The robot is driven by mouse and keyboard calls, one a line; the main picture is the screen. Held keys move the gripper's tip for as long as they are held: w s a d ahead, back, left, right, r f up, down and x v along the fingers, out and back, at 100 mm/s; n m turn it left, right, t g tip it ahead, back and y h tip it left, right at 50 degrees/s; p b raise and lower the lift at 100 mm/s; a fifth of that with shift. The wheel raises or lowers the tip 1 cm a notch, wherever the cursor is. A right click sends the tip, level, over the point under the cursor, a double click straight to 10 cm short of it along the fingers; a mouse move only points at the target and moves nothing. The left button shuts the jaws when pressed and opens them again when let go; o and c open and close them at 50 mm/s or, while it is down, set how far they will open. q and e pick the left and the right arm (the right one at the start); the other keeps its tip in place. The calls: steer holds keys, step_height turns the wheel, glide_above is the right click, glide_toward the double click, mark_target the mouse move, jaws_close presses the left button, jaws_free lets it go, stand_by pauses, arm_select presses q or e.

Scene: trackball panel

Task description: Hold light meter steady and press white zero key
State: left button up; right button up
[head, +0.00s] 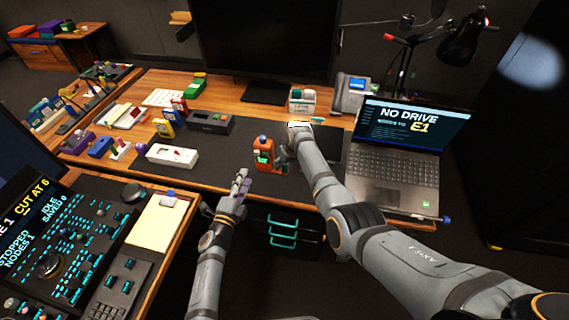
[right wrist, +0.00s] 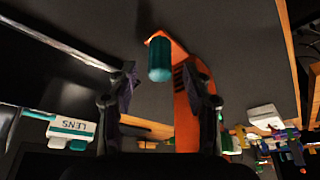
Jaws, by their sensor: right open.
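My right gripper (head: 284,157) is just right of the device. In its wrist view the open fingers (right wrist: 165,95) have the teal cylinder between them and the right finger overlapping the orange body; contact is unclear. My left gripper (head: 242,180) is at the desk's front edge, left of the device. I cannot make out a white key.
A laptop (head: 400,160) stands to the right, and a white box (head: 172,155) and dark box (head: 207,123) to the left. A white-and-teal holder (head: 302,99) is behind my right arm. A control console (head: 70,250) fills the lower left.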

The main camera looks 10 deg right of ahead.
steer(key=shift+x, duration=0.8)
steer(key=shift+c, duration=0.3)
jaws_close()
arm_select(q)
jaws_close()
stand_by(0.8)
